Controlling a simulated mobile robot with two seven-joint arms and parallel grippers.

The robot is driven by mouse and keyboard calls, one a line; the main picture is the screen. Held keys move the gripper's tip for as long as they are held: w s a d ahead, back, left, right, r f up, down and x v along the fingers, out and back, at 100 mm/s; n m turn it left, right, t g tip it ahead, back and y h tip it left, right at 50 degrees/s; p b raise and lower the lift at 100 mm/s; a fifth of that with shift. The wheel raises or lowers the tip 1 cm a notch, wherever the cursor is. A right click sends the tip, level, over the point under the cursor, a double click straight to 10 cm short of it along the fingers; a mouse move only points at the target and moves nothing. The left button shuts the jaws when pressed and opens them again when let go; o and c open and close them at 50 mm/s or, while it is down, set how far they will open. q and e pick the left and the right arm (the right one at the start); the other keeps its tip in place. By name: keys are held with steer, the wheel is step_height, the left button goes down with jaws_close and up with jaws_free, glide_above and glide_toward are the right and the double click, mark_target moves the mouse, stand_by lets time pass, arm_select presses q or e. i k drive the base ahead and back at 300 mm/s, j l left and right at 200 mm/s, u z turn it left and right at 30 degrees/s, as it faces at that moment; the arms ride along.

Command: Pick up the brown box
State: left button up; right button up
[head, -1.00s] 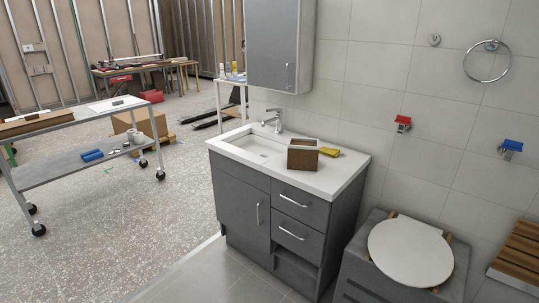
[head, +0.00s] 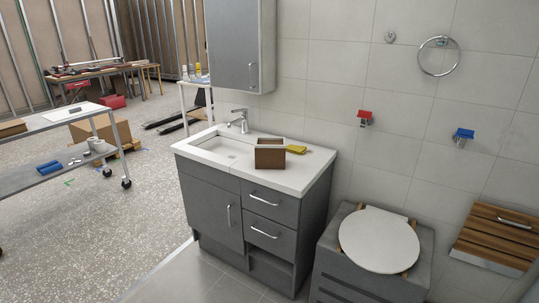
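A small brown box (head: 270,158) with an open top stands upright on the white vanity counter (head: 285,179), to the right of the sink basin. A yellow item (head: 297,150) lies on the counter just behind and to the right of the box. Neither of my grippers shows in the head view.
The grey vanity (head: 246,213) has handled drawers and a door. A faucet (head: 239,121) stands behind the basin. A wall cabinet (head: 237,45) hangs above. A wheeled cart (head: 62,155) stands at left. Open floor lies between cart and vanity.

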mark_target(270, 152)
steer(key=z, duration=0.75)
steer(key=i+j+z, duration=0.1)
steer(key=j+z, duration=0.3)
steer(key=i+j+z, duration=0.1)
steer(key=j+z, duration=0.55)
steer(key=j, duration=0.45)
steer(key=j+z, duration=0.3)
steer(key=j, duration=1.2)
steer(key=k+j, duration=0.15)
steer(key=j, duration=0.6)
